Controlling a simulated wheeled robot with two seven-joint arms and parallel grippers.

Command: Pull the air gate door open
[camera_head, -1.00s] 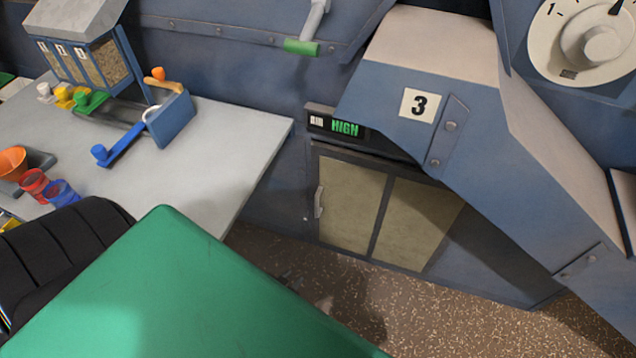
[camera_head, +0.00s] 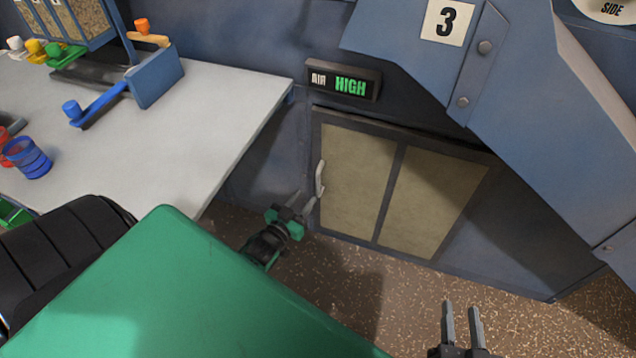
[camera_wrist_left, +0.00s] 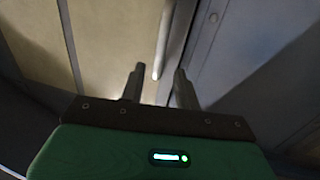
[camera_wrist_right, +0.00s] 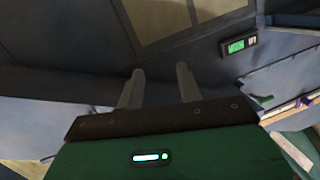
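The air gate door (camera_head: 398,145) is a dark-framed cabinet front with two beige panels, and it looks closed. Its pale upright handle (camera_head: 319,179) is at the left edge. My left gripper (camera_head: 305,202) is open just below and left of the handle. In the left wrist view the handle (camera_wrist_left: 160,60) runs down between the two fingertips (camera_wrist_left: 158,80), with no visible grip on it.
An air display (camera_head: 343,81) reading HIGH sits above the door. A blue chute (camera_head: 530,110) marked 3 slopes down at the right. A grey table (camera_head: 210,110) with colored levers and cups stands left. Speckled floor (camera_head: 385,290) in front of the door is open.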

